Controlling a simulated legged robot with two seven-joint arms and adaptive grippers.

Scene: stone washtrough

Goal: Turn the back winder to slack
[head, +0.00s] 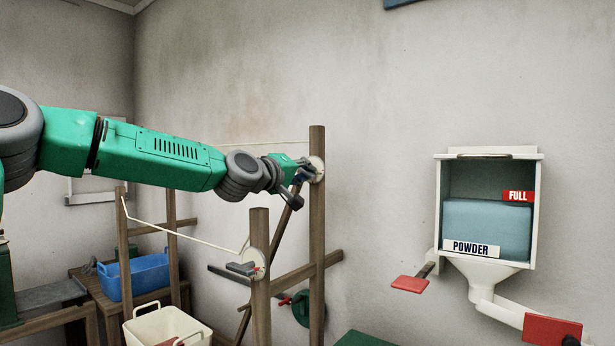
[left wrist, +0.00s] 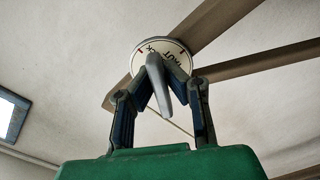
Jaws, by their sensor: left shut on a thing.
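The back winder is a white round dial (head: 318,168) on the tall wooden post at the right. In the left wrist view its dial (left wrist: 140,63) carries lettering, partly hidden, with "TAUT" readable, and a small red mark on the rim. Its grey handle (left wrist: 158,82) lies between my fingers. My left gripper (head: 302,174) is shut on this handle, and it also shows in the left wrist view (left wrist: 163,78). Fingers and handle hide part of the dial, so its exact setting is unclear. My right gripper is in neither view.
A front winder (head: 254,263) with a grey handle is on the shorter post below. A line (head: 180,233) runs from it to the left post. A powder box (head: 439,205) hangs on the right wall. A blue tub (head: 148,275) and white tub (head: 170,325) stand low left.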

